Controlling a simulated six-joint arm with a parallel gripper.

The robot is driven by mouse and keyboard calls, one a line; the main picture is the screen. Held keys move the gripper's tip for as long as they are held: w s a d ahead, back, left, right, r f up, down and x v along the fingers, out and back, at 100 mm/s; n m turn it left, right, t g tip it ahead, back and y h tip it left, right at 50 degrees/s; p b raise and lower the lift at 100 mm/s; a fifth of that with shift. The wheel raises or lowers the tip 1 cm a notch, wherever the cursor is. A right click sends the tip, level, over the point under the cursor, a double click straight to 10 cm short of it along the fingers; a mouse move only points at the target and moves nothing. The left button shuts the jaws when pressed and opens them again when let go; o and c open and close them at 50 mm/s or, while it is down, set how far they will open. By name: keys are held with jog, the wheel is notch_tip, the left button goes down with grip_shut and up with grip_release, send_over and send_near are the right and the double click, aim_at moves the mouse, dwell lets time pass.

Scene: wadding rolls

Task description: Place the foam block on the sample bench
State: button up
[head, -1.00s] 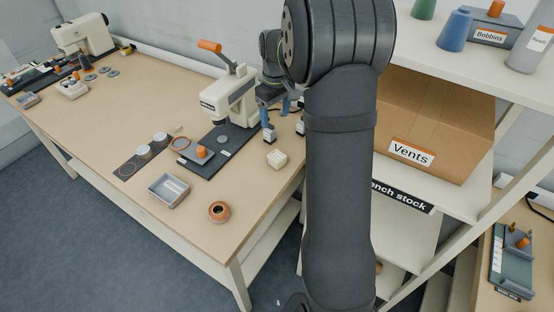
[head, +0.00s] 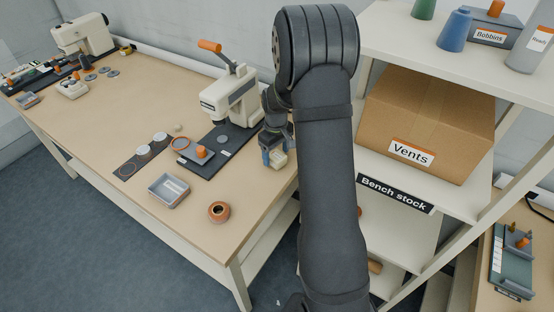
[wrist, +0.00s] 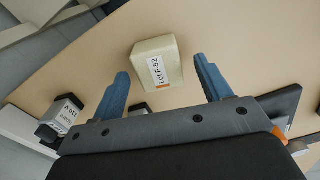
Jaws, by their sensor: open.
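The foam block (head: 278,159) is a small cream block near the right edge of the wooden bench (head: 245,215). In the wrist view the foam block (wrist: 158,62) has a white label reading "Lot F-52" with an orange band. My gripper (head: 275,152) is low over the bench at the block. In the wrist view the blue fingers of my gripper (wrist: 162,70) are open, with the block between and slightly beyond their tips, a gap on each side. I cannot tell whether the fingertips are level with the block. No label in view names the sample bench.
A cream hand press (head: 232,98) on a dark base stands left of my gripper. A grey tray (head: 169,190) and a copper-coloured ring (head: 218,211) lie in front. A small labelled piece (wrist: 66,114) is near the left finger. Shelves with a "Vents" box (head: 430,125) stand right.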

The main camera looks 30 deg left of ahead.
jog(key=shift+f, duration=0.8)
jog(key=c, duration=1.1)
jog(key=shift+w+r, duration=0.1)
jog(key=shift+r, duration=0.75)
notch_tip(320, 180, up, 2)
jog(key=shift+r, duration=0.1)
jog(key=s, duration=1.8)
